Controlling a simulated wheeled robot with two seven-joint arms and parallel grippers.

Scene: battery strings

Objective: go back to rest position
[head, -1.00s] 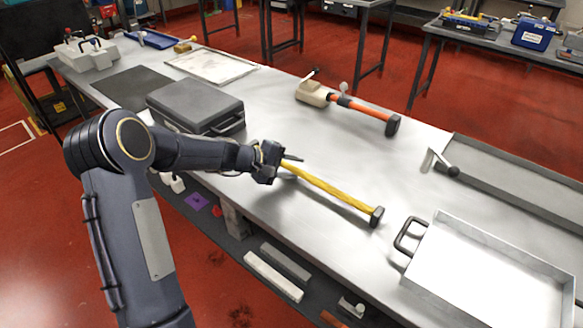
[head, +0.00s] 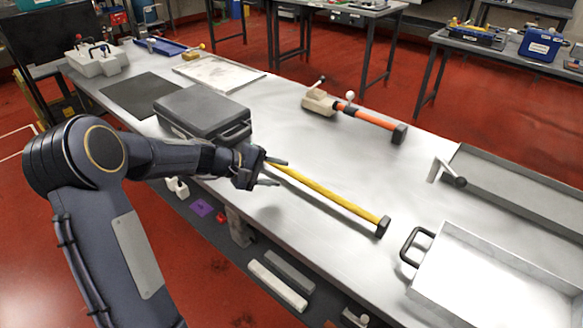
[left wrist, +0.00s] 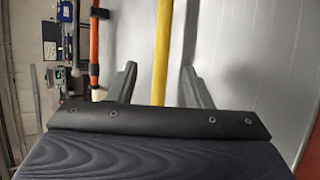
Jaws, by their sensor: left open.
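My left gripper (head: 276,174) is open at the front edge of the metal bench, beside the grey case. A yellow rod with a black end (head: 335,200) lies on the bench, running from near my left gripper toward the lower right. In the left wrist view the yellow rod (left wrist: 162,50) appears between the two spread fingers (left wrist: 160,85), with gaps on both sides. My fingers are not closed on it. The rod's near end is hidden behind the gripper in the head view. My right gripper is not in view.
A grey case (head: 200,108) stands behind my left forearm. An orange rod with a beige head (head: 365,117) lies farther back. A metal tray with a black handle (head: 495,270) and a long grey tray (head: 525,185) are at the right.

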